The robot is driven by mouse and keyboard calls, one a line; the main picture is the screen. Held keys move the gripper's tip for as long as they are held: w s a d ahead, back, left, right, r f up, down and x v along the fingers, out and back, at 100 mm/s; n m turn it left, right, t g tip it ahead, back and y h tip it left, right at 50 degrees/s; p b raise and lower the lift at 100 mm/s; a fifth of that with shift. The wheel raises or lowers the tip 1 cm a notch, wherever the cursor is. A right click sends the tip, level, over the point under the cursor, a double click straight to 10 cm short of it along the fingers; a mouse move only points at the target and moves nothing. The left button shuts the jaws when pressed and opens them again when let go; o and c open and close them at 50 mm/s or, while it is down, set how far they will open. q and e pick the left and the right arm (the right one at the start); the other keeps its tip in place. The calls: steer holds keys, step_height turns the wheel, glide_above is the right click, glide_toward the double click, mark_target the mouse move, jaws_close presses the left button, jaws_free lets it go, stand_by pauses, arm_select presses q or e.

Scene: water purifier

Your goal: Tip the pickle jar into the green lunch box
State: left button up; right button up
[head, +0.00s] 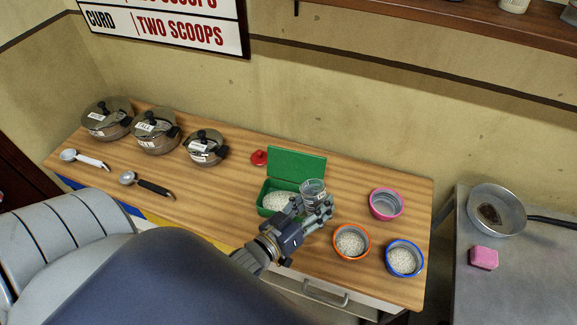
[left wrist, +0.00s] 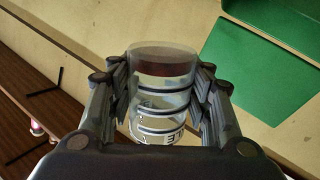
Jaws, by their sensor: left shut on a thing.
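My left gripper (head: 318,203) is shut on the pickle jar (head: 312,187), a clear glass jar with printed lettering. In the left wrist view the jar (left wrist: 163,95) sits between both fingers (left wrist: 162,100), with a dark red-brown band near its far end. The green lunch box (head: 264,207) stands on the table with its lid (head: 297,163) raised at the back and white grains inside. The jar is at the right side of the box, seemingly above table level. Green parts of the lunch box (left wrist: 258,75) show at right in the wrist view. My right gripper is not in view.
A red lid (head: 259,157) lies left of the box. Pink (head: 386,204), orange (head: 351,241) and blue (head: 404,258) bowls stand to the right. Lidded pots (head: 155,131) and two scoops (head: 147,186) are at left. A side table holds a pan (head: 496,211) and pink block (head: 484,257).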

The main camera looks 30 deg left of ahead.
mark_target(320, 181)
arm_select(q)
steer(key=shift+w+a+r+n, duration=0.15)
steer(key=shift+a+r+n, duration=0.3)
steer(key=shift+n, duration=0.3)
steer(key=shift+w+a+r+n, duration=0.1)
steer(key=shift+a+r+n, duration=0.25)
steer(key=shift+a+n, duration=0.3)
steer(key=shift+r+n+h, duration=0.4)
steer(key=shift+n, duration=0.5)
steer(key=shift+r, duration=0.15)
steer(key=shift+d+r+n, duration=0.1)
steer(key=shift+r+n, duration=0.15)
steer(key=shift+n, duration=0.45)
steer(key=shift+r+n+g+h+b, duration=0.3)
steer(key=shift+r+n+b, duration=0.5)
steer(key=shift+n, duration=0.7)
steer(key=shift+w+a+r+n+p, duration=0.15)
steer(key=shift+a+r+n+p, duration=0.5)
steer(key=shift+n+p, duration=0.25)
steer(key=shift+a+r+n+h+p, duration=0.2)
steer(key=shift+r+n+h+p, duration=0.15)
steer(key=shift+n+p, duration=0.4)
steer(key=shift+w+a+r+n+p, duration=0.15)
steer(key=shift+r+n+p, duration=0.15)
steer(key=shift+n, duration=0.25)
steer(key=shift+a+r+n+p, duration=0.15)
steer(key=shift+r+n+p, duration=0.1)
steer(key=shift+n, duration=0.25)
stand_by(0.6)
